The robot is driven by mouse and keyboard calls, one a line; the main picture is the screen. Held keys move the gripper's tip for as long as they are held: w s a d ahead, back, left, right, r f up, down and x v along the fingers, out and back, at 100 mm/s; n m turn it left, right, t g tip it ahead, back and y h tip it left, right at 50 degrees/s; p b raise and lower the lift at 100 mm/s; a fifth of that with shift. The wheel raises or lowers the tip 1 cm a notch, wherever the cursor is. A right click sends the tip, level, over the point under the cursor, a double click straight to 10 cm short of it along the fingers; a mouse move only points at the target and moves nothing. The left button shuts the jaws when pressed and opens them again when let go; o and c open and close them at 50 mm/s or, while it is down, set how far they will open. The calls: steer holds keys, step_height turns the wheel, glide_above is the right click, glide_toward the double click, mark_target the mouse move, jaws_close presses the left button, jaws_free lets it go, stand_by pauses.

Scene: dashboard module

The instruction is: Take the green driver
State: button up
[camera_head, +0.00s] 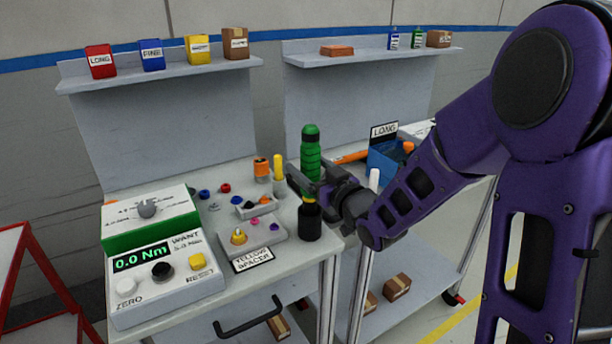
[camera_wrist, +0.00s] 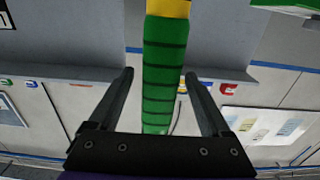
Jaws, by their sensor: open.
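The green driver (camera_head: 310,150) stands upright at the front right of the left bench, its ribbed green handle uppermost. A black cylinder (camera_head: 311,222) with a yellow band is below it; my gripper hides part of the join. My gripper (camera_head: 306,179) reaches in from the right at the handle's lower part. In the wrist view, the green driver (camera_wrist: 165,75) runs between the two open fingers of my gripper (camera_wrist: 159,75). Gaps show on both sides of the handle, so the fingers look apart from it.
A torque tester (camera_head: 160,280) reading 0.0 Nm stands left. A grey tray (camera_head: 265,250) labelled YELLOW SPACER lies beside the black cylinder. A blue bin (camera_head: 385,165) labelled LONG is on the right bench.

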steer(key=shift+c, duration=0.2)
jaws_close()
steer(key=shift+r, duration=0.1)
stand_by(1.1)
